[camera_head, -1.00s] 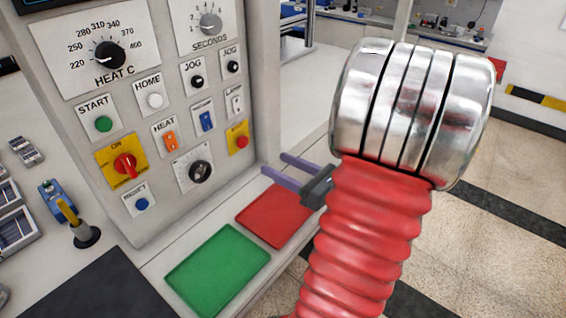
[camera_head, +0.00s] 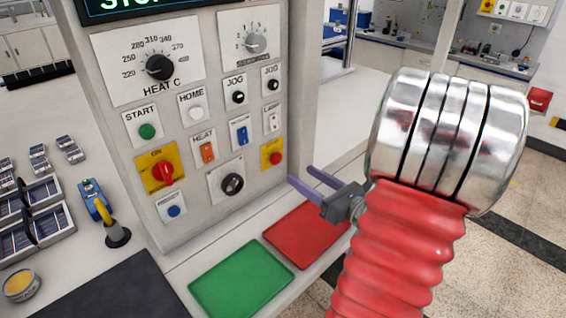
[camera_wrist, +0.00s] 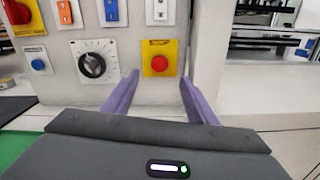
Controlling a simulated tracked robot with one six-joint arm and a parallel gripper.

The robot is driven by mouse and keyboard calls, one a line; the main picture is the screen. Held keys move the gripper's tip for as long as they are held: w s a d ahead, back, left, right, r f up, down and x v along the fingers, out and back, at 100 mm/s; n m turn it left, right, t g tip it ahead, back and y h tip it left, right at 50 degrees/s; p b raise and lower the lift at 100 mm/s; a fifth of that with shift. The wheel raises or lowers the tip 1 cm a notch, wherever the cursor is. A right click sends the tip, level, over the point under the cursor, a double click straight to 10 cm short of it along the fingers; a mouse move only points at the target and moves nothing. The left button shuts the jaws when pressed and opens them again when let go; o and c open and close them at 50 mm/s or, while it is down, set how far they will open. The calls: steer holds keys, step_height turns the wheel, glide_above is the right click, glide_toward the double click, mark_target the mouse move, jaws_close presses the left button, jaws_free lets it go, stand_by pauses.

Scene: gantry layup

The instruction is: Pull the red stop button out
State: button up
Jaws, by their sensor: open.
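The red stop button (camera_head: 275,158) is a round red knob on a yellow plate at the lower right of the white control panel. In the wrist view the red stop button (camera_wrist: 159,63) sits between and beyond the two purple fingers, a little left of their middle. My gripper (camera_head: 307,188) is open and empty, with its fingers pointing toward the panel, below and right of the button. The wrist view shows my gripper (camera_wrist: 157,88) spread wide. The fingertips appear apart from the button, though the exact gap cannot be told.
A yellow plate with a red rotary switch (camera_head: 162,172) is at the panel's left. A black dial (camera_head: 232,184) is left of the button, with a blue rocker (camera_head: 242,134) above it. Red (camera_head: 306,233) and green (camera_head: 240,281) trays lie below. Free space is to the panel's right.

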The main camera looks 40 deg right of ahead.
mark_target(278, 160)
steer(key=shift+w+a, duration=0.15)
steer(key=shift+w, duration=4.85)
steer(key=shift+c, duration=0.2)
steer(key=c, duration=1.1)
steer(key=shift+o, duration=0.2)
steer(key=shift+s, duration=0.7)
steer(key=o, duration=1.1)
